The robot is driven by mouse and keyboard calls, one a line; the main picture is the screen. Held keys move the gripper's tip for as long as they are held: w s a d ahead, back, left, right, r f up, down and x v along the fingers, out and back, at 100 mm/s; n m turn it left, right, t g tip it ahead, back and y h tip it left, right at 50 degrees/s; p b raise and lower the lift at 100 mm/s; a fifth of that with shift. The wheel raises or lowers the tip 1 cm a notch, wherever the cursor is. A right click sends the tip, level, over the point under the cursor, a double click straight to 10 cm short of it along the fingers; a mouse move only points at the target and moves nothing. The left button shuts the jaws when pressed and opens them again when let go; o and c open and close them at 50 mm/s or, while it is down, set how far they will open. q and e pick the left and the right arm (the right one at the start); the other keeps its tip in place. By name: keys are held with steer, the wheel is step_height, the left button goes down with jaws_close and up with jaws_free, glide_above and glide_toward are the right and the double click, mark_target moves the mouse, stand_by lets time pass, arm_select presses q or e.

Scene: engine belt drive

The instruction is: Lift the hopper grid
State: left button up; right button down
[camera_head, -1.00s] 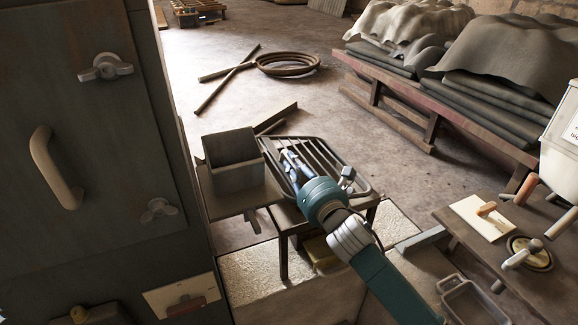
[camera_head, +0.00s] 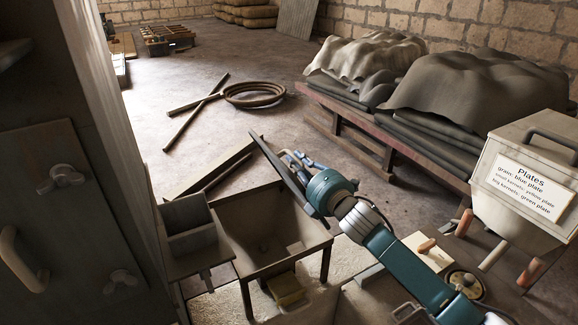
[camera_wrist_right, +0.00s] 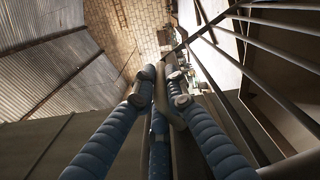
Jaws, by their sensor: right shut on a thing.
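The hopper grid (camera_head: 277,168) shows nearly edge-on in the head view, as a dark slanting bar raised and tilted above the hopper's right rear side. In the right wrist view its metal bars (camera_wrist_right: 273,22) run along the right. My right gripper (camera_head: 290,161) is shut on the grid's rim; the blue fingers also show closing on a rod in the right wrist view (camera_wrist_right: 166,82). The hopper (camera_head: 232,190) stands open on legs, its sloped inside visible. I cannot tell whether the grid's lower edge touches the hopper. My left gripper is out of view.
A square metal box (camera_head: 187,222) adjoins the hopper's left, beside a tall dark cabinet (camera_head: 60,150). A labelled container (camera_head: 520,180) stands at right. A yellow block (camera_head: 286,288) lies under the hopper.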

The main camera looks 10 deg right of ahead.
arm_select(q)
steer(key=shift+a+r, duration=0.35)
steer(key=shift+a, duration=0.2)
arm_select(e)
steer(key=shift+w+d+r, duration=0.25)
steer(key=shift+d+r, duration=0.05)
steer(key=shift+d, duration=0.3)
steer(key=shift+w+d+r, duration=0.25)
steer(key=shift+d, duration=0.3)
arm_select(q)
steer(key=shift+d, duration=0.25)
arm_select(e)
steer(key=shift+d, duration=0.1)
steer(key=c, duration=2)
jaws_free()
steer(key=shift+c, duration=0.2)
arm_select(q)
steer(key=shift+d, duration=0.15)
arm_select(e)
steer(key=shift+f, duration=0.15)
steer(key=shift+f, duration=0.1)
